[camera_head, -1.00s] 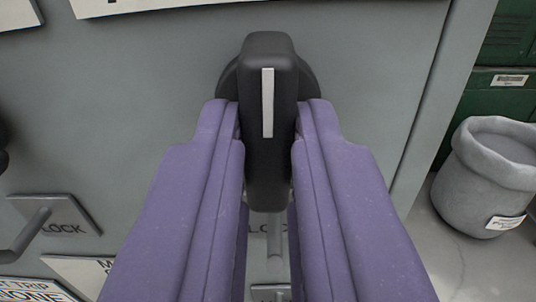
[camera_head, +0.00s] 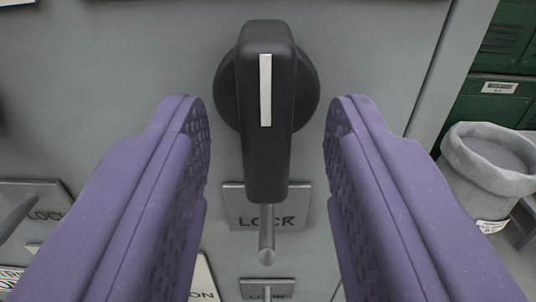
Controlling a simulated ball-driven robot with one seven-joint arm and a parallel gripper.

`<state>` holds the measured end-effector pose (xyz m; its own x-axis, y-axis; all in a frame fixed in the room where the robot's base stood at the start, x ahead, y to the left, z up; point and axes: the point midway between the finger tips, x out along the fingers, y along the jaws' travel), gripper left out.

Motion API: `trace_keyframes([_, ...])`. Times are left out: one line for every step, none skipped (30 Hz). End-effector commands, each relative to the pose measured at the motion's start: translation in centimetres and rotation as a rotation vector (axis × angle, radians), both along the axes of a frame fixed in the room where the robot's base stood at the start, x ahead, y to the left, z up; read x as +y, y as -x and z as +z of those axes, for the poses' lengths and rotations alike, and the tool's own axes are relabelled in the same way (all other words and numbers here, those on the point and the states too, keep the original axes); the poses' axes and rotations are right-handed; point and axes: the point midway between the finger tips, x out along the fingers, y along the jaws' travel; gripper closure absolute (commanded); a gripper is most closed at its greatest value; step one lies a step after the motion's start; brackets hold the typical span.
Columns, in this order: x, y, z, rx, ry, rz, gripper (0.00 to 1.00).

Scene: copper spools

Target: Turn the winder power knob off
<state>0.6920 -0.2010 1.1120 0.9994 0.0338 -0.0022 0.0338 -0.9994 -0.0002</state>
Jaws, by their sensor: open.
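The black power knob (camera_head: 265,150) sits on a grey panel in the middle of the camera_head view. Its long grip stands upright in the picture, with a white line down its upper face and a round base behind. My purple gripper (camera_head: 267,115) is open, with one finger on each side of the knob. There is a clear gap between each finger and the knob, so neither touches it. Part of the LOCK plate behind the knob is hidden.
A LOCK plate (camera_head: 235,207) with a metal peg (camera_head: 267,235) is just below the knob. Another LOCK plate (camera_head: 45,190) with a handle is at left. A grey bin (camera_head: 490,175) and green lockers (camera_head: 490,110) stand right of the panel edge.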

Motion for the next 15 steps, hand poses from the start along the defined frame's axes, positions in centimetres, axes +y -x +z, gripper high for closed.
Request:
trace_keyframes([0.0, 0.1, 0.0, 0.000, 0.000, 0.000, 0.58])
trace_keyframes([0.0, 0.2, 0.1, 0.000, 0.000, 0.000, 0.58])
trace_keyframes([0.0, 0.5, 0.1, 0.000, 0.000, 0.000, 0.58])
trace_keyframes([0.0, 0.9, 0.2, 0.000, 0.000, 0.000, 0.58])
trace_keyframes([-0.1, 1.3, 0.2, 0.001, 0.001, 0.000, 0.58])
trace_keyframes([-0.1, 2.0, 0.3, 0.001, 0.001, -0.001, 0.58])
trace_keyframes([-0.2, 2.6, 0.3, 0.001, 0.001, -0.002, 0.58])
trace_keyframes([-0.2, 3.2, 0.2, 0.002, 0.000, -0.003, 0.58])
trace_keyframes([-0.2, 4.0, 0.3, 0.001, 0.000, -0.002, 0.58])
trace_keyframes([-0.2, 4.6, 0.3, 0.002, 0.000, -0.002, 0.58])
trace_keyframes([-0.2, 5.1, 0.3, 0.002, -0.001, -0.001, 0.58])
trace_keyframes([-0.2, 5.8, 0.2, 0.002, -0.001, -0.002, 0.58])
trace_keyframes([-0.3, 6.2, 0.2, 0.001, 0.000, -0.001, 0.58])
trace_keyframes([-0.3, 6.6, 0.2, 0.001, 0.000, -0.001, 0.58])
trace_keyframes([-0.3, 7.1, 0.1, 0.002, 0.000, -0.001, 0.58])
